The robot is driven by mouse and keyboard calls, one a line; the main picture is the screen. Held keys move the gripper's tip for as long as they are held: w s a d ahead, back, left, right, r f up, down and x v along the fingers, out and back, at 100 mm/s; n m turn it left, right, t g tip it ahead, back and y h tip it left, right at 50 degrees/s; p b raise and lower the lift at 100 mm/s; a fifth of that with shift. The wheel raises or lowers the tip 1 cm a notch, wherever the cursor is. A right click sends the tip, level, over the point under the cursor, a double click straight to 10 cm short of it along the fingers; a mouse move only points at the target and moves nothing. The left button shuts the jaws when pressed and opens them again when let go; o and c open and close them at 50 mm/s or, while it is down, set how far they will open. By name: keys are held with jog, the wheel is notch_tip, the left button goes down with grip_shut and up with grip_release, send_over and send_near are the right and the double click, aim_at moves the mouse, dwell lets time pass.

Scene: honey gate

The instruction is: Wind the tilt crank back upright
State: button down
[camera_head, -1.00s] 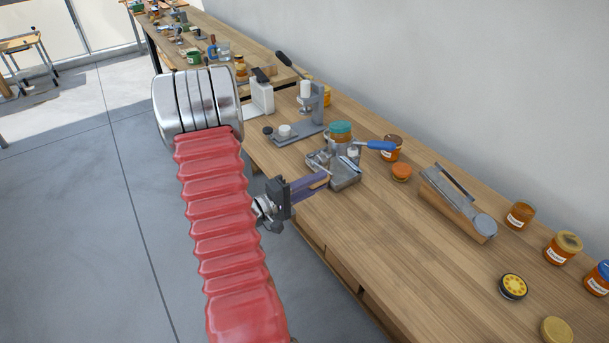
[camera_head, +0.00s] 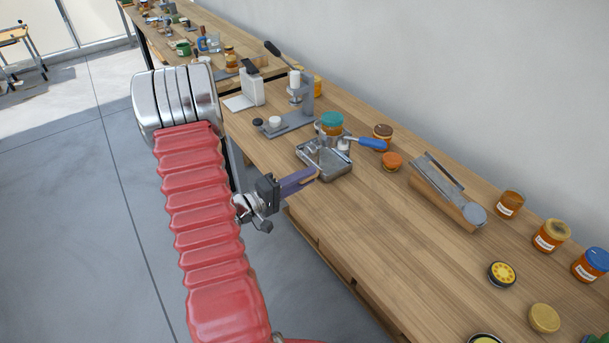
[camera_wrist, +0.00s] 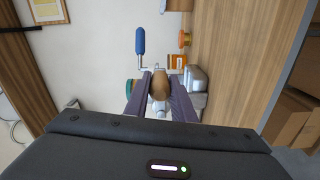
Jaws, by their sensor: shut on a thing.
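The honey stand is a grey metal device on a tray (camera_head: 338,176) at the bench's front edge. It carries a jar with a teal lid (camera_head: 332,118) and a blue handle (camera_head: 372,143) pointing right. In the wrist view the fingers are shut around a brown wooden knob (camera_wrist: 160,84), which looks like the crank's grip. The blue handle (camera_wrist: 140,42) stands beyond it to the left. The crank's arm is mostly hidden by the knob and fingers, so its angle is unclear.
A grey press (camera_head: 300,105) and a white box (camera_head: 250,85) stand left of the device. A jar (camera_head: 382,137), an orange lid (camera_head: 391,161) and a slanted metal-topped wooden block (camera_head: 445,190) stand right.

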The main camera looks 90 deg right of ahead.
jog(key=c, duration=1.5)
grip_release()
jog(key=shift+w, duration=0.15)
jog(key=v, duration=1.3)
jog(key=shift+w+a, duration=0.2)
